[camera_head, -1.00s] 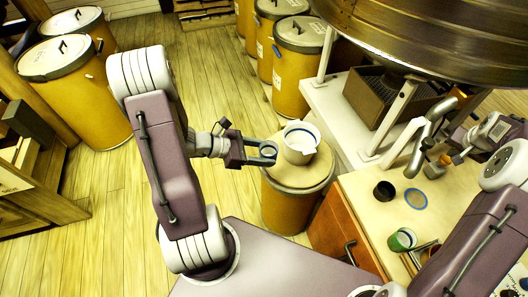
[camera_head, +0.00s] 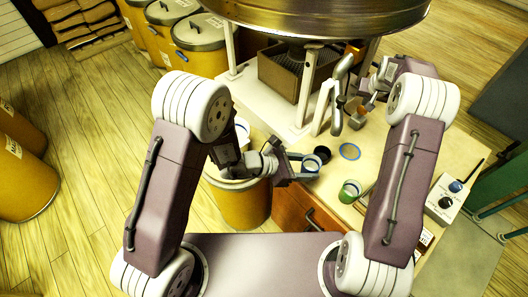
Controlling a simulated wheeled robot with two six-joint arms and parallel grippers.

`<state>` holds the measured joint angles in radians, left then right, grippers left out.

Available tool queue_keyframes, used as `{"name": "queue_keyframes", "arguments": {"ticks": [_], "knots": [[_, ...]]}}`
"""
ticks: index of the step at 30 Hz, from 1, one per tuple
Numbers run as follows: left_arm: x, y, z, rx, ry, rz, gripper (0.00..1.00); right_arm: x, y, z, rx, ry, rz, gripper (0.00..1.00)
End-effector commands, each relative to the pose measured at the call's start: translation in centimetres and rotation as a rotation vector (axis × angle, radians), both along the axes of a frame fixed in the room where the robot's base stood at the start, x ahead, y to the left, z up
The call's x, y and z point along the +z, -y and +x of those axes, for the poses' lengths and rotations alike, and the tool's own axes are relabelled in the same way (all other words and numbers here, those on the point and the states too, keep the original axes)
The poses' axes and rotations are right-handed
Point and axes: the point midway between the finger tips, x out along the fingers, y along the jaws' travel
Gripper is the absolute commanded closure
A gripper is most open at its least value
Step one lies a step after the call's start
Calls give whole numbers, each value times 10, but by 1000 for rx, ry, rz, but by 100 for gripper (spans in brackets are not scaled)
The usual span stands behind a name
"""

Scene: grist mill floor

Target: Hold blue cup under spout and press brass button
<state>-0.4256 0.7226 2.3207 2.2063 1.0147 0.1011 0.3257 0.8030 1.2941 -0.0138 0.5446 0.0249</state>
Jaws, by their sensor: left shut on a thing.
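My left gripper (camera_head: 299,168) is shut on the blue cup (camera_head: 311,164), whose rim shows between the fingers. It holds the cup at the left edge of the counter, close to a dark cup (camera_head: 322,153). The grey curved spout (camera_head: 337,121) comes down over the counter, up and right of the blue cup; the cup is not under it. I cannot make out the brass button for certain.
A control box (camera_head: 448,198) with knobs stands at right. A large round drum (camera_head: 320,15) hangs above.

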Motion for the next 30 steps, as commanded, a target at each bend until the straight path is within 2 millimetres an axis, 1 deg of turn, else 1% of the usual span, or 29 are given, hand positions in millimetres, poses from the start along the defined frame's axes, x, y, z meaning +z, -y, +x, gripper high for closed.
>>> {"name": "queue_keyframes", "arguments": {"ticks": [1, 4, 8, 11, 14, 30], "knots": [[-1, 12, -9, -17, -2, 1, 89, 0, 0, 0, 0, 0, 0, 100], [-2, 24, -17, -31, -3, 2, 89, 0, 0, 0, 0, 0, 0, 100], [-2, 27, -19, -32, -3, 2, 89, 0, 0, 0, 0, 0, 0, 100], [-2, 28, -17, -32, -2, 1, 89, 0, 0, 0, 0, 0, 0, 100], [-2, 32, -10, -33, -1, 1, 89, 0, 0, 0, 0, 0, 0, 100], [-2, 61, 50, -33, -1, 1, 89, 0, 0, 0, 0, 0, 0, 100]]}}
